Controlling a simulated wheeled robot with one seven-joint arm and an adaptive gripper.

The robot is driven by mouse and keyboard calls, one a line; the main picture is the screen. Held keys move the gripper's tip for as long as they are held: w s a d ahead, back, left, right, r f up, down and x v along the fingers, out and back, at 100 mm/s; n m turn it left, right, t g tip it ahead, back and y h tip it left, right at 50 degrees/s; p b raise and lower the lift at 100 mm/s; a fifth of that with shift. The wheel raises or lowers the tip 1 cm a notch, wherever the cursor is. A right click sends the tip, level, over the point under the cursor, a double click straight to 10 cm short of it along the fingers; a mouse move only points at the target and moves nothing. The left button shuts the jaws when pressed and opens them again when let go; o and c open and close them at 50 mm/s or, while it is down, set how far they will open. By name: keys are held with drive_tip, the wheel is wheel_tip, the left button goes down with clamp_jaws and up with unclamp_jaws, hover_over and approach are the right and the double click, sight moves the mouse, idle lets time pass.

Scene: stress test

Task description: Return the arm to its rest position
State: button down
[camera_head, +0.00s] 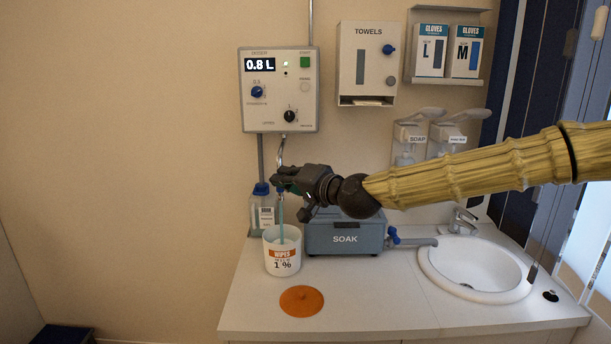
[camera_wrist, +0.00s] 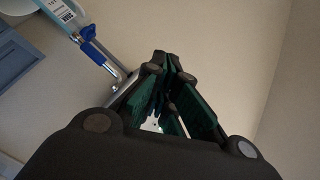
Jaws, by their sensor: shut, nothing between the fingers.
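My gripper (camera_head: 284,187) is at the end of my arm, which reaches in from the right side of the head view. It is in front of the metal pipe under the dosing unit (camera_head: 279,88), above the white wipes tub (camera_head: 283,262). In the wrist view my gripper (camera_wrist: 163,68) has its green-padded fingers closed together with nothing between them. A light blue stream or tube (camera_head: 281,218) runs from near the fingertips down into the open tub; I cannot tell which it is. The unit's display reads 0.8 L.
A blue-capped bottle (camera_head: 262,210) stands behind the tub. A grey SOAK box (camera_head: 345,238) is below my wrist. An orange lid (camera_head: 301,301) lies on the counter (camera_head: 390,310). A sink (camera_head: 475,268) is at right; dispensers, including towels (camera_head: 367,65), hang above.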

drive_tip(key=s+f+g+h, duration=0.1)
drive_tip(key=s+f, duration=0.2)
drive_tip(key=f, duration=0.9)
drive_tip(key=s+f+g+h, duration=0.1)
drive_tip(key=s+f+g, duration=0.15)
drive_tip(key=f, duration=0.95)
drive_tip(key=s+d+f+g+h, duration=0.1)
drive_tip(key=s+d+f+h, duration=0.1)
drive_tip(key=s+f, duration=0.6)
drive_tip(key=s+d+f+g+h, duration=0.1)
drive_tip(key=s+d+f, duration=0.25)
drive_tip(key=f, duration=0.95)
drive_tip(key=s+d+f+n+g+h, duration=0.1)
drive_tip(key=s+d+f, duration=0.1)
drive_tip(key=s+f, duration=0.3)
drive_tip(key=s+d+f+g+h, duration=0.1)
drive_tip(key=s+d+f, duration=0.2)
drive_tip(key=s+f, duration=0.15)
drive_tip(key=s+d+f+g+h, duration=0.2)
drive_tip(key=s+d+f, duration=0.2)
drive_tip(key=s+d, duration=0.4)
drive_tip(key=s+d+f+n+g+h, duration=0.1)
drive_tip(key=s+d+f+g+h, duration=0.1)
drive_tip(key=s+d+f, duration=0.3)
drive_tip(key=s+d, duration=0.4)
drive_tip(key=s, duration=0.7)
drive_tip(key=shift+s+d+f+n+h, duration=0.2)
drive_tip(key=shift+s+d+n+h, duration=0.1)
drive_tip(key=shift+h, duration=0.1)
